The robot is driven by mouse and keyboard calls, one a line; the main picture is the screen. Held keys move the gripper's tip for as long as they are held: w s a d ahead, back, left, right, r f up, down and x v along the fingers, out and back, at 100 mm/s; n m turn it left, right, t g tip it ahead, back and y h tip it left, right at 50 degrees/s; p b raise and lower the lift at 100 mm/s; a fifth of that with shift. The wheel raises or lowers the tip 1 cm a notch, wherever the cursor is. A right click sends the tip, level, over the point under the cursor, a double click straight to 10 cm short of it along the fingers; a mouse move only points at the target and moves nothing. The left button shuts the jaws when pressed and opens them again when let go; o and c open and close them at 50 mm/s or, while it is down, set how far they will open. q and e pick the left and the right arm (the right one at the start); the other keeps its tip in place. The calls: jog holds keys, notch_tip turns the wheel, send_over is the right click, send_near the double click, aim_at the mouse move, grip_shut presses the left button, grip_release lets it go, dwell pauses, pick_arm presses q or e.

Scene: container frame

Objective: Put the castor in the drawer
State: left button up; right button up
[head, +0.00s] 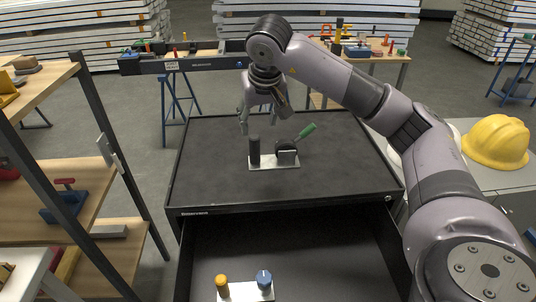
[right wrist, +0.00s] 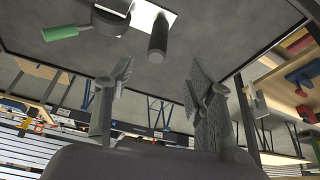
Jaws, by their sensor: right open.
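A pale plate (head: 262,164) lies on the dark cabinet top (head: 215,150). It carries an upright dark cylinder (head: 254,152) and a dark rounded piece (head: 287,152) with a green handle (head: 306,131); I cannot tell for sure which part is the castor. My right gripper (head: 262,120) is open and empty, fingers downward, above and slightly behind the plate. In the right wrist view, the cylinder (right wrist: 158,38) shows beyond the spread fingers (right wrist: 158,88), apart from them. The cabinet's drawer (head: 320,255) is pulled open at the front. My left gripper is out of view.
In the drawer, a pale plate (head: 245,293) holds an orange-topped peg (head: 222,285) and a blue-topped peg (head: 264,279); the drawer's right side looks bare. Wooden shelving (head: 75,190) stands at left. A yellow hard hat (head: 495,141) sits on a grey cabinet at right.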

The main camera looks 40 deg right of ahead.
aim_at(255, 148)
jog(key=p+x, duration=0.1)
jog(key=x, duration=0.8)
jog(key=shift+w+f+p, duration=0.1)
jog(key=shift+f+p, duration=0.1)
jog(key=shift+p, duration=0.2)
jog(key=shift+w+d+f, duration=0.1)
jog(key=shift+w+f, duration=0.1)
jog(key=shift+f, duration=0.2)
jog(key=p+x, duration=0.2)
jog(key=x, duration=0.2)
jog(key=shift+w+d+f, duration=0.15)
jog(key=shift+w+f, duration=0.05)
jog(key=shift+f, duration=0.1)
jog(key=shift+c, duration=0.6)
grip_shut()
jog(key=shift+r, duration=0.15)
